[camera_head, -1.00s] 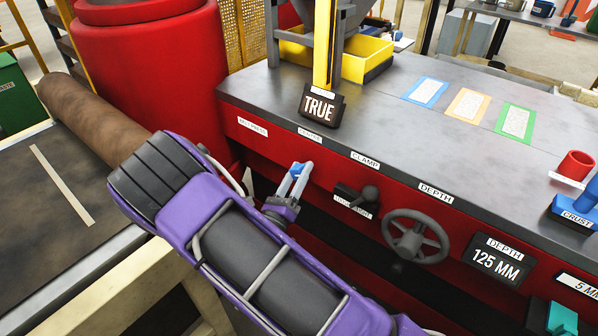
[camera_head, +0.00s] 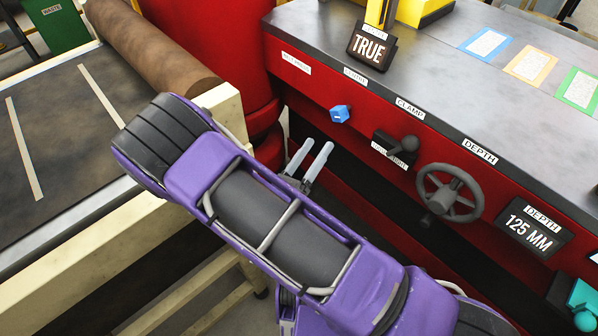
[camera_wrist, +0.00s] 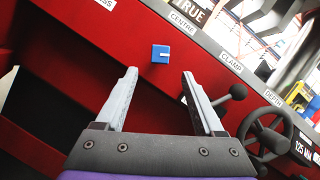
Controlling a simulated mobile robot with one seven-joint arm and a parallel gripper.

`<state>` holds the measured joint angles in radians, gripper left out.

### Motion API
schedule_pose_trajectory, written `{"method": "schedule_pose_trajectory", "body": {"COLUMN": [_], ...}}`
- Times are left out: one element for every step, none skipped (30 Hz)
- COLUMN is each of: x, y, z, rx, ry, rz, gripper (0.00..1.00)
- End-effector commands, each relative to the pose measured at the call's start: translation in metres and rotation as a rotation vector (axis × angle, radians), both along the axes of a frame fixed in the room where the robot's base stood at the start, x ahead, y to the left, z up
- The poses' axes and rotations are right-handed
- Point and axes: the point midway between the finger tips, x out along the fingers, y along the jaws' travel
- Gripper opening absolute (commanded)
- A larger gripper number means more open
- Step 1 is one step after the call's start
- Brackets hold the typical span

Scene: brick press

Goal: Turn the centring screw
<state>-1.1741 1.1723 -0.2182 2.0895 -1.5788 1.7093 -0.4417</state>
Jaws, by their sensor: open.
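The centring screw is a small blue knob (camera_head: 340,114) on the red front of the press, under the CENTRE label. The wrist view shows the blue knob (camera_wrist: 160,53) face-on, with a pale mark on its right half. My gripper (camera_head: 316,149) is open and empty, below and left of the knob and clear of it. In the wrist view the two fingers (camera_wrist: 159,75) stand wide apart, with the knob seen between and beyond their tips. The small display (camera_head: 371,46) above the knob reads TRUE.
Right of the knob are the dark clamp lever (camera_head: 403,145), the grey depth handwheel (camera_head: 449,194) and a display (camera_head: 534,231) reading 125 MM. A brown roll (camera_head: 150,50) and a pale-framed table (camera_head: 75,235) lie at left. Coloured cards lie on the press top.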

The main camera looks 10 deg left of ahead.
Motion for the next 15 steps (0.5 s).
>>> {"method": "schedule_pose_trajectory", "body": {"x": [-0.010, -0.016, -0.023, -0.028, -0.032, -0.038, -0.041, -0.044, -0.048, -0.050, -0.052, -0.054, -0.055, -0.056, -0.057], "y": [0.006, 0.009, 0.012, 0.015, 0.017, 0.019, 0.021, 0.023, 0.024, 0.025, 0.026, 0.027, 0.027, 0.028, 0.028], "z": [-0.005, -0.007, -0.010, -0.012, -0.013, -0.015, -0.017, -0.018, -0.019, -0.020, -0.021, -0.021, -0.022, -0.022, -0.022], "rx": [-0.001, 0.000, 0.000, 0.000, 0.000, 0.001, 0.002, 0.001, 0.001, 0.001, 0.001, 0.000, 0.000, 0.000, 0.000], "ry": [0.002, 0.001, 0.001, 0.001, 0.001, 0.001, 0.001, 0.001, 0.000, 0.000, 0.000, 0.000, 0.001, 0.001, 0.000], "rz": [0.004, 0.004, 0.004, 0.003, 0.003, 0.003, 0.003, 0.003, 0.001, 0.001, 0.001, 0.002, 0.001, 0.001, 0.000], "gripper": [0.70, 0.70, 0.70, 0.70, 0.70, 0.70, 0.70, 0.70, 0.70, 0.70, 0.70, 0.70, 0.70, 0.70, 0.70]}}
